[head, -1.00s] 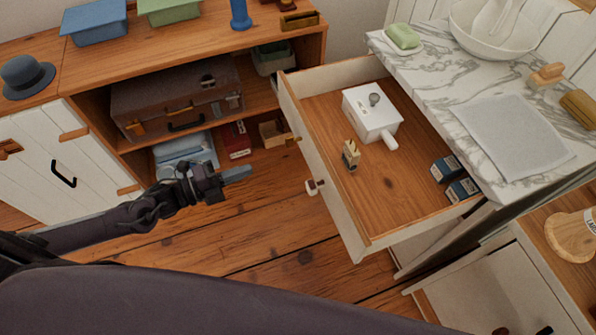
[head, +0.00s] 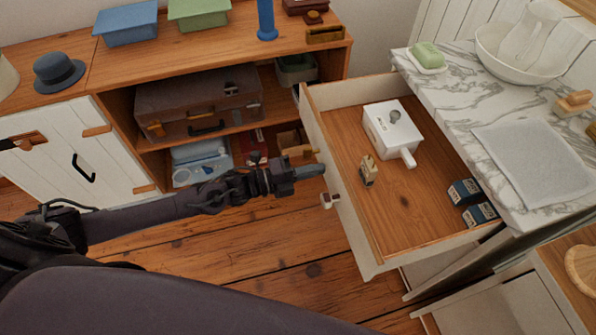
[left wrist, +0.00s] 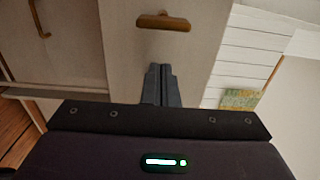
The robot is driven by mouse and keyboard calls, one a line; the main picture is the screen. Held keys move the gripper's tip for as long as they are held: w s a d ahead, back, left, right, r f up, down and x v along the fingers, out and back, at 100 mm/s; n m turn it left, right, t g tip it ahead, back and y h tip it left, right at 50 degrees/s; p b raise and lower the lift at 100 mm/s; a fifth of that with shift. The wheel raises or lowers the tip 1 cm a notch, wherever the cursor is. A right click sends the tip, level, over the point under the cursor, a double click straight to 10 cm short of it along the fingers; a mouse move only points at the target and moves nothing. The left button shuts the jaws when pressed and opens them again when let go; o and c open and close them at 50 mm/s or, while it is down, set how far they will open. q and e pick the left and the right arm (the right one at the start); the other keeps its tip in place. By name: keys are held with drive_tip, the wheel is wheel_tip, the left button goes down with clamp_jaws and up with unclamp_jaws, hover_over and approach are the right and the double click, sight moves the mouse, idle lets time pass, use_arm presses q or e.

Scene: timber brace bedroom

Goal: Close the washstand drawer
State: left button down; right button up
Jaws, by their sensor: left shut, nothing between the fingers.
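The washstand drawer (head: 372,262) is pulled well out from under the marble top (head: 465,125). Inside it are a white lidded box (head: 388,128), a small beige item (head: 369,171) and two dark blue boxes (head: 465,191). Its front carries a small knob (head: 329,200). My left gripper (head: 318,170) is shut and empty, pointing at the drawer front just above the knob in the head view. I cannot tell whether it touches. The left wrist view shows the closed fingers (left wrist: 160,84) before a pale panel (left wrist: 130,60) with a brown handle (left wrist: 164,22). My right gripper is not in view.
A wooden shelf unit (head: 220,55) with a suitcase (head: 200,103) stands behind my left arm. A basin (head: 500,65), a soap dish (head: 427,57) and a grey cloth (head: 535,160) lie on the marble top. Bare floor (head: 270,255) lies left of the drawer.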

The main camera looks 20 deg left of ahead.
sight(414, 148)
use_arm(q)
drive_tip(key=shift+w+d, duration=0.15)
drive_tip(key=shift+d, duration=0.05)
idle(0.3)
